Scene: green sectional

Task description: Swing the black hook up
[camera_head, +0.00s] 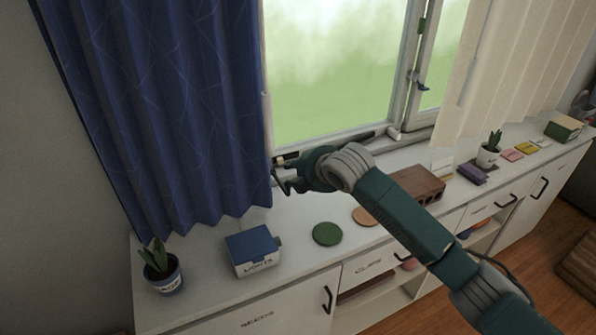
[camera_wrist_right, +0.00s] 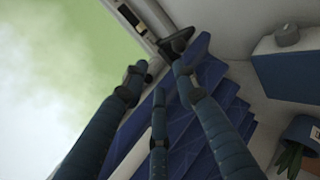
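My right gripper (camera_head: 282,176) reaches to the lower left corner of the window frame, beside the blue curtain. In the right wrist view the fingers of this gripper (camera_wrist_right: 160,76) are spread apart with nothing held between them. A black hook-like piece (camera_wrist_right: 178,41) sits on the window frame just beyond the fingertips, close to the right-hand finger. I cannot tell whether that finger touches it. In the head view the gripper and the curtain edge crowd this spot, and I cannot make the hook out clearly. My left gripper is not in view.
The blue curtain (camera_head: 165,100) hangs close to the gripper's left. Below, the white cabinet top (camera_head: 205,285) holds a blue-lidded box (camera_head: 253,250), a potted plant (camera_head: 160,268), a green disc (camera_head: 327,234) and a brown block (camera_head: 418,184). A window handle (camera_head: 416,84) is farther right.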

